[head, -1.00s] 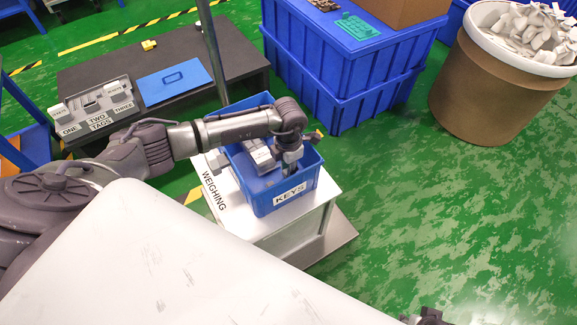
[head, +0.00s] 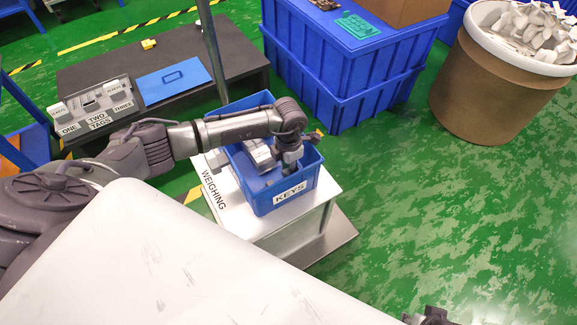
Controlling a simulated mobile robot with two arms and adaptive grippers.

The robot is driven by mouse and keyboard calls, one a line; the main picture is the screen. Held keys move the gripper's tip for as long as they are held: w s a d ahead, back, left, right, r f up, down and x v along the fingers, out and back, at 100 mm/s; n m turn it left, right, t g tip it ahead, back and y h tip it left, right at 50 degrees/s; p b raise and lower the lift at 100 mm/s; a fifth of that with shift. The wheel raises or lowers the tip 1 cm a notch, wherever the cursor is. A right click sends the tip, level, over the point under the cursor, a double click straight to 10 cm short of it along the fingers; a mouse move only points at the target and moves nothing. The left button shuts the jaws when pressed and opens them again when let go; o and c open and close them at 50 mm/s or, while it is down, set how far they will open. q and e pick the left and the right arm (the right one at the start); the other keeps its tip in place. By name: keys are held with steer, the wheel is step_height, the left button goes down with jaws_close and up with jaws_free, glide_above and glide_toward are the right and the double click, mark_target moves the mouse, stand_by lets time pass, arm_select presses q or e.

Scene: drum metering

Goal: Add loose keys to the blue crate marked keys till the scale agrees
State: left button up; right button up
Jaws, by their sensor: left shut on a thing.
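The blue crate marked KEYS (head: 291,196) stands upright on the white stand marked WEIGHING (head: 228,204). Several pale grey keys (head: 262,156) lie in the crate's far left part. My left gripper (head: 289,168) points down inside the crate, right of those keys. It is shut on a key that the fingers and wrist mostly hide. The brown drum (head: 490,92) at the upper right is heaped with loose pale keys (head: 545,28). My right gripper (head: 432,318) only just shows at the bottom edge; its fingers cannot be made out. No scale reading can be seen.
A dark low table (head: 205,50) behind holds a blue clipboard-like panel (head: 172,81) and a grey tag rack (head: 97,105). Stacked blue bins (head: 350,85) stand behind the crate, near a metal post (head: 212,50). Green floor at the right is clear.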

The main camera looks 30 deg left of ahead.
steer(key=shift+r, duration=0.3)
arm_select(q)
steer(key=o, duration=0.8)
arm_select(e)
steer(key=shift+f, duration=0.15)
steer(key=shift+s, duration=0.1)
